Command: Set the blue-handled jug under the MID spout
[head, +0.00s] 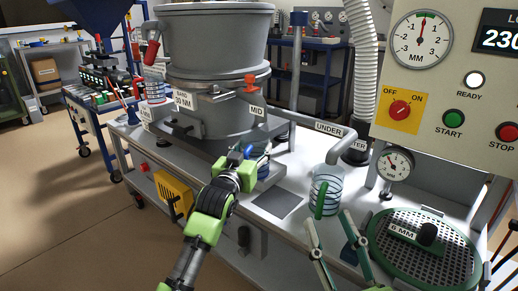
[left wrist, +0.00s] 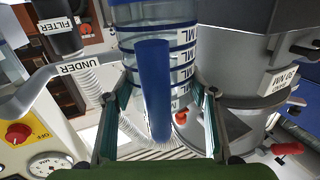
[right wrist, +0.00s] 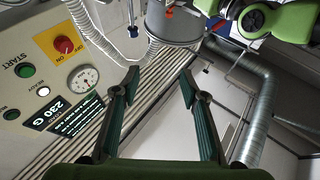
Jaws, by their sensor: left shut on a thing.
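The blue-handled jug (head: 263,171) is mostly hidden behind my left gripper (head: 245,160) in the head view. In the left wrist view the clear jug (left wrist: 183,72) with dark ML rings stands between the fingers, its blue handle (left wrist: 155,90) facing the camera. My left gripper (left wrist: 160,115) is shut on it. The MID spout (head: 257,110) sticks out from the grey sifter above and behind the jug; I cannot tell whether the jug is directly beneath its end. My right gripper (head: 327,217) is open and empty at the bench's front; its spread fingers also show in the right wrist view (right wrist: 160,78).
A clear green-handled jug (head: 327,183) stands below the UNDER spout (head: 328,128). A grey square plate (head: 277,204) lies bare on the bench. A green-rimmed 6 MM sieve (head: 425,250) is at right, below the control panel (head: 445,85). Another ringed jug (head: 155,91) stands at left.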

